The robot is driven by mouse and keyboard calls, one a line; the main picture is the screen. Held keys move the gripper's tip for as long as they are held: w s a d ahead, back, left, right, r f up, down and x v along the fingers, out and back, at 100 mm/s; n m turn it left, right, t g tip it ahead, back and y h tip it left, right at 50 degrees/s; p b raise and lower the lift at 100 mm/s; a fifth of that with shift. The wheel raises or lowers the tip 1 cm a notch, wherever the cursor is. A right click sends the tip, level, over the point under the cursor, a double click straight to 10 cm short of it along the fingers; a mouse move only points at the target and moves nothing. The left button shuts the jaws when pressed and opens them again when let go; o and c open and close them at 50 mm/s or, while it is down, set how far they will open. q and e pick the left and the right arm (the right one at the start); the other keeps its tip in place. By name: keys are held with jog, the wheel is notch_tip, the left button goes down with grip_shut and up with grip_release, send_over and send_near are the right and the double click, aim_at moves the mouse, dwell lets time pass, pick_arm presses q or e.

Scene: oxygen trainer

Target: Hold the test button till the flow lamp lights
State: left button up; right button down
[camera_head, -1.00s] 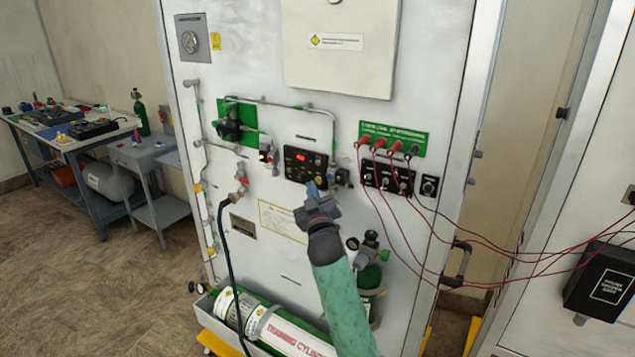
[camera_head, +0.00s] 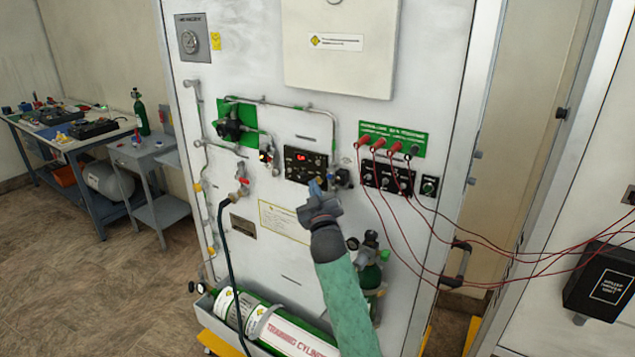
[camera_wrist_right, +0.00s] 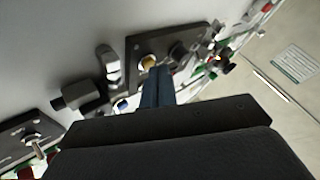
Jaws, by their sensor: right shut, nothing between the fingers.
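A small black control panel (camera_head: 300,172) with a red lit display (camera_head: 301,157) is mounted mid-height on the white board. My right gripper (camera_head: 316,187) is shut and empty, its fingertips at the panel's lower right edge. Its blue fingers (camera_wrist_right: 157,88) point at a dark panel (camera_wrist_right: 140,45) in the right wrist view, with a yellow knob or button (camera_wrist_right: 148,62) just past the tips. I cannot tell whether they touch it. The test button and flow lamp cannot be told apart by label; the gripper may hide part of the panel. My left gripper is not in view.
Red cables run from jacks below a green label (camera_head: 394,138) to a black box (camera_head: 604,281) at right. A black valve (camera_head: 342,177) sits beside the gripper. A training cylinder (camera_head: 275,325) lies below; a small upright cylinder (camera_head: 368,275) stands near my arm.

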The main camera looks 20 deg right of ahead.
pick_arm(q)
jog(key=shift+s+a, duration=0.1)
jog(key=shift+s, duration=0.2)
pick_arm(e)
jog(key=shift+w+d, duration=0.15)
jog(key=shift+d, duration=0.05)
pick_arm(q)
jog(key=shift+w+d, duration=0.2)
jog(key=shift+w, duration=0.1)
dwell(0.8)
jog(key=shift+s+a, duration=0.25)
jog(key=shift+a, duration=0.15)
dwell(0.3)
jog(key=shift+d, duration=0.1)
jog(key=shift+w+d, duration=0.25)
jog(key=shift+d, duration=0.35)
pick_arm(e)
jog(key=shift+s+a, duration=0.5)
jog(key=shift+a, duration=0.1)
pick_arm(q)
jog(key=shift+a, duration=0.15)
